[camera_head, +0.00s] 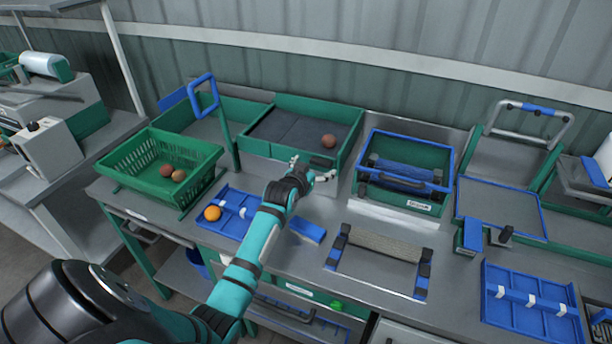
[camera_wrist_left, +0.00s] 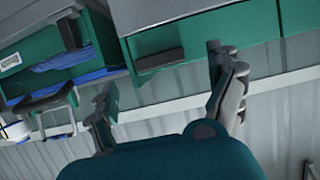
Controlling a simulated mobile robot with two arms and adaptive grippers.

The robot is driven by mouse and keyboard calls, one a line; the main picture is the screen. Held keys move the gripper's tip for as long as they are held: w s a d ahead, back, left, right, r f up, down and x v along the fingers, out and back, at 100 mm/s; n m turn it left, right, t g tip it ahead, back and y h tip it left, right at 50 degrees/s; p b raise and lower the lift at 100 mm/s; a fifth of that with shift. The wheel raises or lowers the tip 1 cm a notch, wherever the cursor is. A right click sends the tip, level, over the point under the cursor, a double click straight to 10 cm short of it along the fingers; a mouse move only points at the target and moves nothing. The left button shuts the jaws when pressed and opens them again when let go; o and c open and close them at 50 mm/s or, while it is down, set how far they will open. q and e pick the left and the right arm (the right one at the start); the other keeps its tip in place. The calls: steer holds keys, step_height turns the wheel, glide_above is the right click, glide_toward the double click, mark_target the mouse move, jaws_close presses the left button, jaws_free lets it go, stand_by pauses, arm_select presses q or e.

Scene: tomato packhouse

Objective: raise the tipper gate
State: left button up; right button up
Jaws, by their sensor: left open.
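The tipper gate appears to be the green front panel (camera_head: 262,148) of the dark-lined green tray. It has a short dark handle (camera_head: 321,161) near its right end. In the left wrist view the green panel (camera_wrist_left: 205,30) and its dark handle (camera_wrist_left: 159,58) lie just beyond the fingertips. The panel looks lowered, flush with the tray front. My left gripper (camera_head: 316,170) is open and empty, close in front of the handle. In its wrist view, the fingers (camera_wrist_left: 161,80) are spread to both sides of the handle, apart from it. My right gripper is out of view.
A brown tomato (camera_head: 328,141) lies in the tray. A green crate (camera_head: 160,185) with tomatoes stands left, near a blue loop handle (camera_head: 203,92). A blue-rimmed green bin (camera_head: 408,150) stands close to the right. An orange tomato (camera_head: 212,213) sits on a blue divided tray (camera_head: 233,222).

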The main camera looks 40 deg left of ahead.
arm_select(q)
steer(key=v, duration=0.7)
steer(key=shift+f, duration=0.1)
